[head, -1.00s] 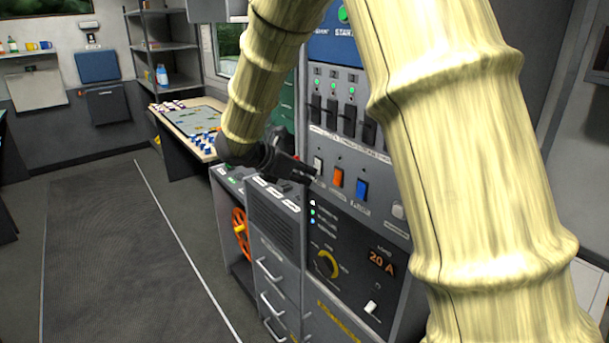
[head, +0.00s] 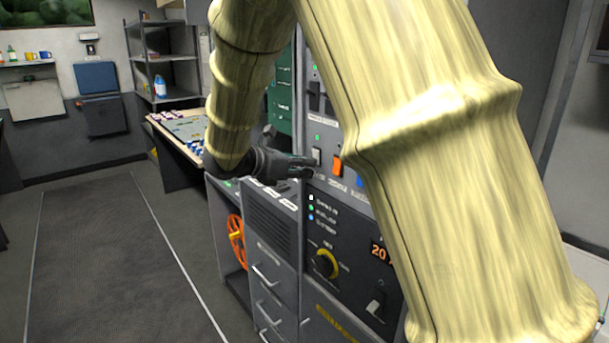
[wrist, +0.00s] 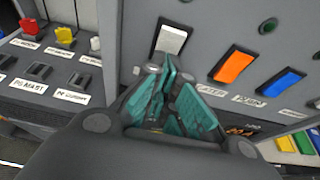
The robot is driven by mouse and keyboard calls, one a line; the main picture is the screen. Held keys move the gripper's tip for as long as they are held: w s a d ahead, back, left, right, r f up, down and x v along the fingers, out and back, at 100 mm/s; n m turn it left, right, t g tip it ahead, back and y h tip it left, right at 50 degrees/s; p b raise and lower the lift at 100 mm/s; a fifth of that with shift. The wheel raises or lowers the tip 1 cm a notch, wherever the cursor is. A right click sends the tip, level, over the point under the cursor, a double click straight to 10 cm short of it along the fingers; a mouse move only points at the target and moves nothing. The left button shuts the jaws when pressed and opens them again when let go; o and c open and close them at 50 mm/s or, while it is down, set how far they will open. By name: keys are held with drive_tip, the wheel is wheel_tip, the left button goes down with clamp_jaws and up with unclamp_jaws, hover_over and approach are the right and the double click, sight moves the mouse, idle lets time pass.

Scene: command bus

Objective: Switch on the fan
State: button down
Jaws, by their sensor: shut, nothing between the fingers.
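A row of rocker switches sits on the grey panel: a white rocker (head: 316,157), an orange rocker (head: 337,166) and a blue rocker (head: 360,182). The wrist view shows the white rocker (wrist: 172,40) just beyond the fingertips, with the orange rocker (wrist: 232,67) and blue rocker (wrist: 282,84) to its right. My gripper (head: 305,167) is shut and empty beside the lower part of the white rocker; contact cannot be told. Its teal fingers (wrist: 165,82) hide the area below that rocker, so I cannot read its label. A small green lamp (head: 317,137) above it looks lit.
A black panel with a yellow knob (head: 326,264) lies below the rockers. A lower console with small levers (wrist: 78,80) is left of the gripper. Drawers (head: 268,290) stand beneath it. The floor (head: 110,260) at left is clear.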

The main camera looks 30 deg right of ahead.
drive_tip(key=shift+d+r, duration=0.25)
drive_tip(key=shift+r, duration=0.1)
